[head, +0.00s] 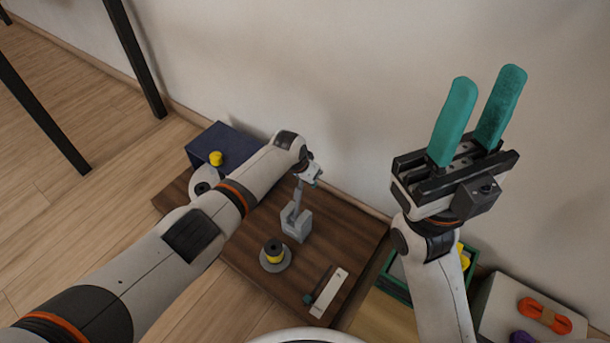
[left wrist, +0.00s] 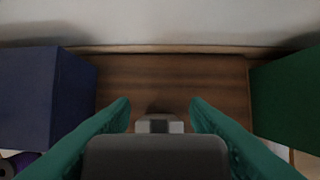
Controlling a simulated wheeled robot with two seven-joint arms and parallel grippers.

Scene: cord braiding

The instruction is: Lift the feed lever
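A grey upright device (head: 296,222) stands on the dark wooden board, with a thin grey post (head: 298,194) rising from it. I cannot tell clearly which part is the feed lever. My left arm reaches over the board and its end is just above the post. In the left wrist view, the two teal fingers of my left gripper (left wrist: 160,103) are spread apart. A small light grey block (left wrist: 174,127) shows between and below them, its lower part hidden by a dark block in front. My right gripper (head: 488,76) is raised against the wall, open and empty.
On the board (head: 345,222) are a yellow-and-black spool (head: 274,252) and a white bar (head: 328,292). A navy box (head: 228,138) stands behind left, also in the left wrist view (left wrist: 40,95). A green tray (head: 395,289) and a white box with orange cord (head: 544,315) are at right.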

